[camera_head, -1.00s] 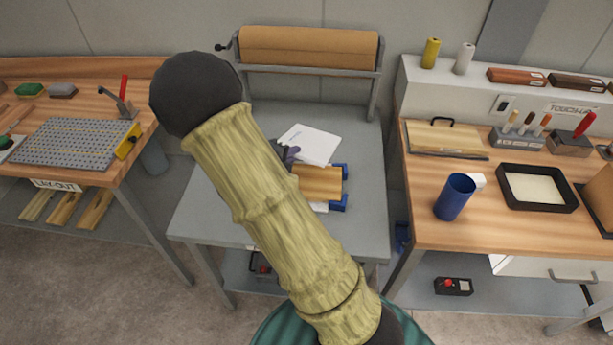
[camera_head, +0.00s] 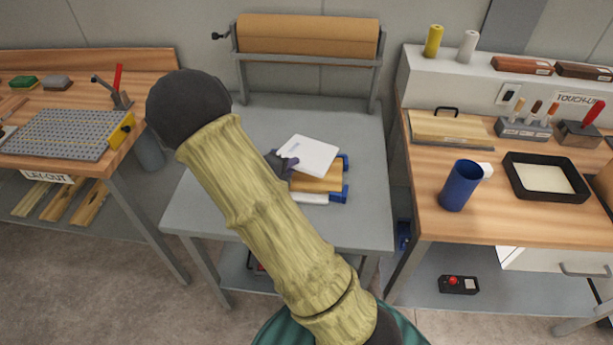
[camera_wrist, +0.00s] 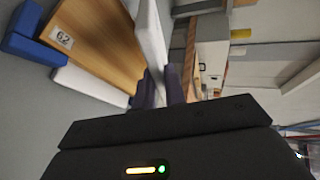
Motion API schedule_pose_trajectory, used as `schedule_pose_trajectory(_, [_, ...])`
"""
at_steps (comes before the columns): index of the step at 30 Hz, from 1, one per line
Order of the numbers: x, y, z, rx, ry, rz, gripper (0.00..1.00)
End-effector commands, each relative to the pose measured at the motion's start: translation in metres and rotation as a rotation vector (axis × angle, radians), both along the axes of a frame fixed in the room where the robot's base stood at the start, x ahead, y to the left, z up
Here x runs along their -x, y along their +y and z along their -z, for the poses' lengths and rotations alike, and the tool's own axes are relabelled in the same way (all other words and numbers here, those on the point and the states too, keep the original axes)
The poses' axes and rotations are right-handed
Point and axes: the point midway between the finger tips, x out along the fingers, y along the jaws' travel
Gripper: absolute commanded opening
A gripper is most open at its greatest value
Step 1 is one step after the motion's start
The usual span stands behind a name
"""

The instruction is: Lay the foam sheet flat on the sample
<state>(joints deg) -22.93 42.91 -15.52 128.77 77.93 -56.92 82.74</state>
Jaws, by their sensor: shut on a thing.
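The white foam sheet (camera_head: 308,155) is gripped at its left edge by my gripper (camera_head: 281,164), which is mostly behind my arm in the head view. The sample is a brown wooden board (camera_head: 318,183) with blue corner pieces on the grey table. In the head view the foam sheet overlaps the back part of the sample. The wrist view shows the foam sheet (camera_wrist: 151,38) nearly edge-on between my gripper's fingers (camera_wrist: 160,88), raised at an angle to the labelled sample (camera_wrist: 100,38). I cannot tell whether its lower edge touches the sample.
A white strip (camera_wrist: 90,86) lies along the sample's side. A brown paper roll (camera_head: 308,36) stands at the table's back. The grey table (camera_head: 350,125) is otherwise clear. Benches flank it; the right one holds a blue cup (camera_head: 459,186) and a black tray (camera_head: 546,177).

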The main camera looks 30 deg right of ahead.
Motion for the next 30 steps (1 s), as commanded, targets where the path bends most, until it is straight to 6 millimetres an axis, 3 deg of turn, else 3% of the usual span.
schedule_pose_trajectory(1, [0.0001, 0.0001, 0.0091, 0.000, 0.000, 0.000, 0.00])
schedule_pose_trajectory(5, [0.0001, 0.0005, 0.0155, 0.000, 0.000, -0.001, 0.00])
schedule_pose_trajectory(16, [0.0001, 0.0006, 0.0162, 0.000, 0.000, -0.001, 0.00])
schedule_pose_trajectory(17, [0.0001, 0.0006, 0.0162, 0.000, 0.001, -0.001, 0.14])
schedule_pose_trajectory(19, [0.0001, 0.0006, 0.0162, 0.000, 0.001, -0.001, 0.27])
schedule_pose_trajectory(30, [0.0020, 0.0049, 0.0137, 0.000, 0.000, -0.002, 0.27])
